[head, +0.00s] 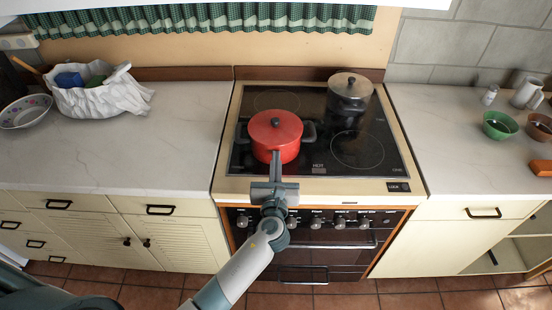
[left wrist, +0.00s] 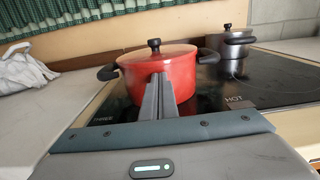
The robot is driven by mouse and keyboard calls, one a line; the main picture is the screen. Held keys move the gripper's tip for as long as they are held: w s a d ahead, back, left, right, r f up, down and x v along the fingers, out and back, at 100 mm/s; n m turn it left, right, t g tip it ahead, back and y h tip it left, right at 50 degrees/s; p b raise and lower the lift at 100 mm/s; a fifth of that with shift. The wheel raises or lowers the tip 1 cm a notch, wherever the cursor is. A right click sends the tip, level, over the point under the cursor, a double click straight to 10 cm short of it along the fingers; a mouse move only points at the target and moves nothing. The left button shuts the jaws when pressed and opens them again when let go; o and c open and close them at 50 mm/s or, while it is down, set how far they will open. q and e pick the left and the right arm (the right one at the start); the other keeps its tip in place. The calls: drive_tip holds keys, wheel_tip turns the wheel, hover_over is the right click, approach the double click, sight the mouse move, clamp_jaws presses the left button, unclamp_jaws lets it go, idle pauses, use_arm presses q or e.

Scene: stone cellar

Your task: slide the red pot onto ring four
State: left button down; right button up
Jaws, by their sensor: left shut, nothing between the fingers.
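The red pot (head: 276,134) stands upright, lid on, on the left front of the black glass hob (head: 320,118). It also shows in the left wrist view (left wrist: 166,75), with a dark side handle on each side. My left gripper (head: 276,160) is shut and empty, its fingertips in front of the pot's near side. In the left wrist view the closed fingers (left wrist: 158,97) overlap the pot's front; I cannot tell if they touch. A ring outline (head: 357,150) at the front right of the hob is bare. The label beside it is too small to read. My right gripper is not in view.
A steel pot with a lid (head: 349,93) stands at the back right of the hob, and a HOT label (left wrist: 238,101) shows near the front. A white bag (head: 98,97) and bowl (head: 26,111) sit on the left counter; bowls (head: 497,125) sit on the right counter.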

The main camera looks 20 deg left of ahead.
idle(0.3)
use_arm(q)
drive_tip(key=b+x, duration=0.1)
drive_tip(key=x, duration=1.1)
drive_tip(key=shift+w+a, duration=0.1)
drive_tip(key=shift+w, duration=0.1)
drive_tip(key=b+x, duration=0.2)
drive_tip(key=x, duration=0.2)
drive_tip(key=b+x, duration=0.2)
drive_tip(key=x, duration=0.2)
drive_tip(key=b+x, duration=0.2)
drive_tip(key=x, duration=0.2)
drive_tip(key=shift+f, duration=0.25)
drive_tip(key=shift+w+a+r, duration=0.15)
drive_tip(key=shift+w, duration=0.3)
drive_tip(key=shift+s, duration=0.1)
